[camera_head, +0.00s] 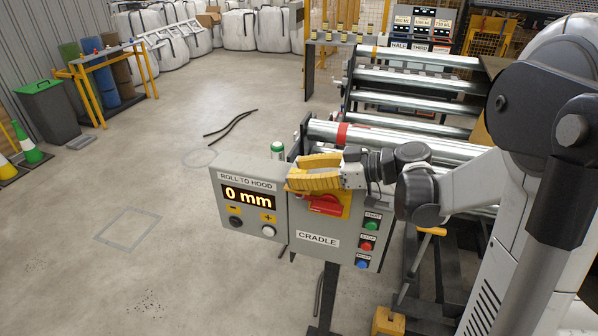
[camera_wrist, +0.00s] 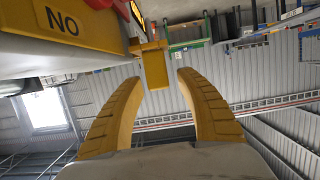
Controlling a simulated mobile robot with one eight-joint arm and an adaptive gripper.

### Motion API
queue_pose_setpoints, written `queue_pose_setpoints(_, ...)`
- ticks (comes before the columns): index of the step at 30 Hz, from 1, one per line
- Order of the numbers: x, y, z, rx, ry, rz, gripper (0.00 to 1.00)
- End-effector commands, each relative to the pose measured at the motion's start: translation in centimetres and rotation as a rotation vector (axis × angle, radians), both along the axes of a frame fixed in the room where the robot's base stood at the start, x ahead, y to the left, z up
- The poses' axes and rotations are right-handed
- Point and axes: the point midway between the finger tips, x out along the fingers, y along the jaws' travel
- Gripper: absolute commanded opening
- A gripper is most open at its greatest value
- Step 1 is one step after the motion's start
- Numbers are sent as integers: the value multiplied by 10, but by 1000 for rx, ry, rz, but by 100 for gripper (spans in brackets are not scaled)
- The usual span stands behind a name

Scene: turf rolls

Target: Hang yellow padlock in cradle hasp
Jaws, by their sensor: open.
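The cradle box (camera_head: 318,240) carries a red rotary handle (camera_head: 326,205) on a yellow plate; red also shows at the top of the wrist view (camera_wrist: 121,8). My gripper (camera_head: 290,172) is in front of the box's upper part, its ridged yellow fingers pointing left. In the wrist view the fingers (camera_wrist: 158,76) are spread and empty. A yellow block, apparently the padlock (camera_wrist: 154,70), hangs just beyond and between the fingertips, with gaps on both sides. Its shackle and the hasp cannot be made out. In the head view the padlock is not distinguishable.
A display box (camera_head: 250,205) reading "0 mm" adjoins the cradle box on the left. Metal rollers (camera_head: 400,139) lie behind my gripper. A green-topped cylinder (camera_head: 278,150) stands just behind the boxes. The floor at left (camera_head: 130,190) is mostly clear.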

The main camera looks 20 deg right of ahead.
Motion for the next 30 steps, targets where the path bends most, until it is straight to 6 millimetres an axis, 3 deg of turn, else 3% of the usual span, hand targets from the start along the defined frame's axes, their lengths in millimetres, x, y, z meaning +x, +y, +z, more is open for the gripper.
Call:
queue_pose_setpoints(5, -9, -15, 5, 0, 1, -4, 43)
queue_pose_setpoints(18, -59, -83, 31, 0, 0, -4, 43)
queue_pose_setpoints(30, -67, -93, 36, 0, 0, 0, 43)
